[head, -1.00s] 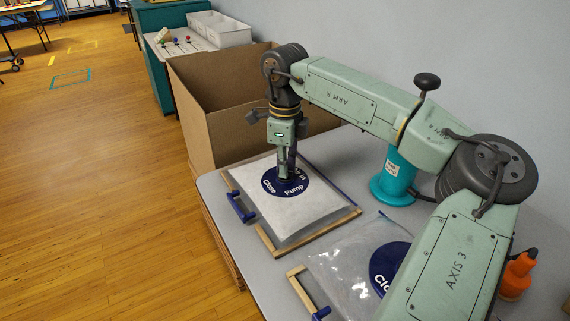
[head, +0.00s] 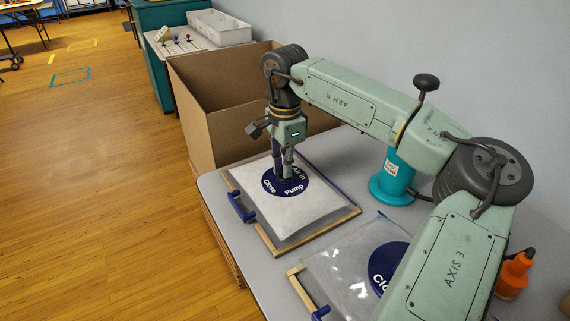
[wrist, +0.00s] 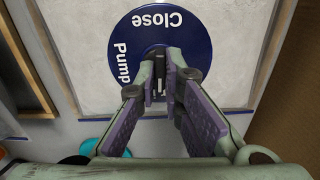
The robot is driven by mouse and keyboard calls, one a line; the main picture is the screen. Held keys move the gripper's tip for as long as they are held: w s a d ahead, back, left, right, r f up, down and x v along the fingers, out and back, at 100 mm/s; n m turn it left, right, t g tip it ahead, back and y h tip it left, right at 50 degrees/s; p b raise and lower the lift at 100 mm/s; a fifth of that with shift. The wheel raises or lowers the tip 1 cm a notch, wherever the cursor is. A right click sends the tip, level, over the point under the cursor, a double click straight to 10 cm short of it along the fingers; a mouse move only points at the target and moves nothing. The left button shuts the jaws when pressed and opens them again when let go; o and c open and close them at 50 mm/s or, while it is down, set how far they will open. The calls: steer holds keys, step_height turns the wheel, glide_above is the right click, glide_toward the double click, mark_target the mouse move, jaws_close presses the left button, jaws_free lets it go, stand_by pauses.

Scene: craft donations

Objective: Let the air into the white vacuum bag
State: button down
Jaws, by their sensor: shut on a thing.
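The white vacuum bag (head: 305,220) lies puffy and pale on a wooden frame on the grey table. A round dark blue dial (head: 303,181) on it is marked Close, Pump and Air in. My gripper (head: 283,177) points down onto the dial's middle. In the wrist view, my gripper (wrist: 161,85) has its fingertips close together around a small knob at the centre of the blue dial (wrist: 200,55). The fingers hide most of the knob and cover the Air in label in that view. Where the knob points cannot be made out.
A second, clear bag (head: 340,262) with a blue dial (head: 384,268) lies nearer on the table. A teal cylinder (head: 393,180) stands behind, and an orange bottle (head: 514,276) at right. An open cardboard box (head: 200,125) stands beyond the table.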

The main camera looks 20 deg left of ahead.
steer(key=shift+n, duration=0.3)
steer(key=c, duration=1.7)
jaws_free()
step_height(320, 180, up, 12)
